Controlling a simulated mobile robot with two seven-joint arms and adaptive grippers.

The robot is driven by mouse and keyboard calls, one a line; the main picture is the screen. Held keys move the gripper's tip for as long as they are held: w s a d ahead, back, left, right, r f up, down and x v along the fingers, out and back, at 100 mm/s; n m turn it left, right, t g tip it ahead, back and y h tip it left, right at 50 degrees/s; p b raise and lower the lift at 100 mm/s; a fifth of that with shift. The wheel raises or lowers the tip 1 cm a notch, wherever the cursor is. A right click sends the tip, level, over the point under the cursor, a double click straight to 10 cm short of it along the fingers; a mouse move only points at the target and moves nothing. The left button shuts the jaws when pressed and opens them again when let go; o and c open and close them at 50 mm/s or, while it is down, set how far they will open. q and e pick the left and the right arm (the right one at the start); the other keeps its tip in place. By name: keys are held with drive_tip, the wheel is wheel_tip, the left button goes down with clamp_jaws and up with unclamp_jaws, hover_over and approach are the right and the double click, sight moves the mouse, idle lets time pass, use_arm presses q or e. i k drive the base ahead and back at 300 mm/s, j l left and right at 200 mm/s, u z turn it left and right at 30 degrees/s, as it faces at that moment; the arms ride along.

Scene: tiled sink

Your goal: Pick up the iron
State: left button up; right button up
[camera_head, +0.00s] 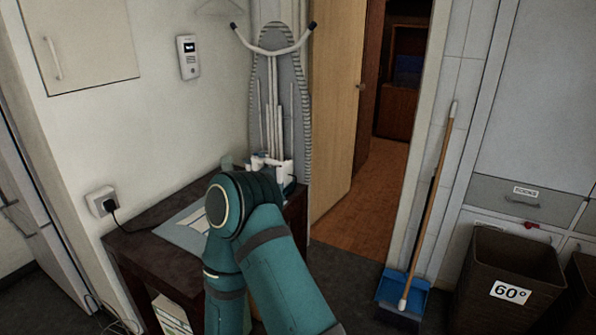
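I cannot clearly make out an iron. A dark wooden table (150,256) stands against the wall, with a grey board or mat (184,237) with white markings on it. A small white object (285,168) shows at the table's back, just above my teal arm; I cannot tell whether it is the iron. My bent arm covers the table's middle and right side, so things there may be hidden. Neither gripper can be made out in this view.
An ironing board (298,95) stands upright behind the table. A black plug (108,204) sits in the wall outlet, its cord running toward the table. A broom (432,195) with a blue dustpan (403,290) and a brown basket (511,267) stand at right. An open doorway is between.

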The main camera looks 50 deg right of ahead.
sight(281, 174)
drive_tip(key=z, duration=1.4)
drive_tip(key=i+l+u, duration=0.15)
drive_tip(key=u, duration=0.3)
drive_tip(key=i+l+u, duration=0.2)
drive_tip(key=u, duration=0.25)
drive_tip(key=i+l+u, duration=0.1)
drive_tip(key=l, duration=0.2)
drive_tip(key=i+l+u, duration=0.15)
drive_tip(key=l, duration=0.2)
drive_tip(key=i+l+u, duration=0.1)
drive_tip(key=l, duration=0.2)
drive_tip(key=i+l, duration=0.15)
drive_tip(key=l, duration=0.3)
drive_tip(key=i+l, duration=0.1)
drive_tip(key=l, duration=0.4)
drive_tip(key=i+l+u, duration=0.1)
drive_tip(key=l, duration=0.35)
drive_tip(key=i+l, duration=0.15)
drive_tip(key=l, duration=0.35)
